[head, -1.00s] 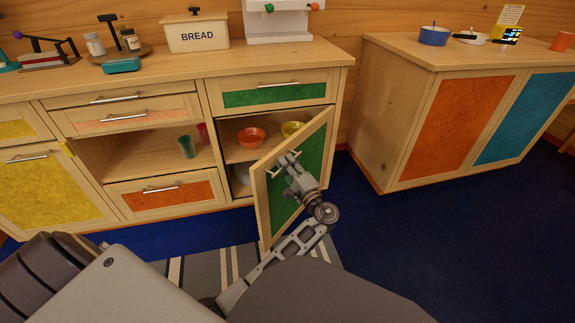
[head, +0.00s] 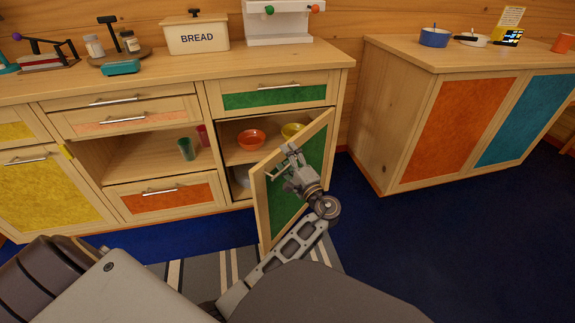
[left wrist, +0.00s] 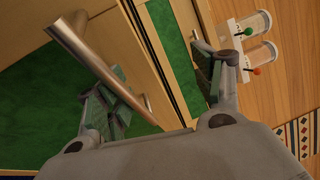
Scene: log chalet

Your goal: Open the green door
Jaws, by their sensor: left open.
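The green door (head: 283,211) of the lower cabinet stands partly open, swung out from its right-hand side. The shelf behind it shows through the gap. My left gripper (head: 287,166) is at the upper part of the door's outer face, by the metal handle. In the left wrist view, the handle bar (left wrist: 100,66) crosses close to the left finger, and the green panel (left wrist: 40,100) lies behind it. The left gripper (left wrist: 160,95) is open, its fingers wide apart. I cannot tell whether a finger touches the handle. My right gripper is not in view.
Inside the cabinet are an orange bowl (head: 251,139) and a yellow bowl (head: 292,130). A green drawer (head: 275,95) is above. An orange-and-teal cabinet (head: 452,122) stands to the right, with bare blue floor (head: 375,240) before it. A striped rug (head: 205,270) lies in front.

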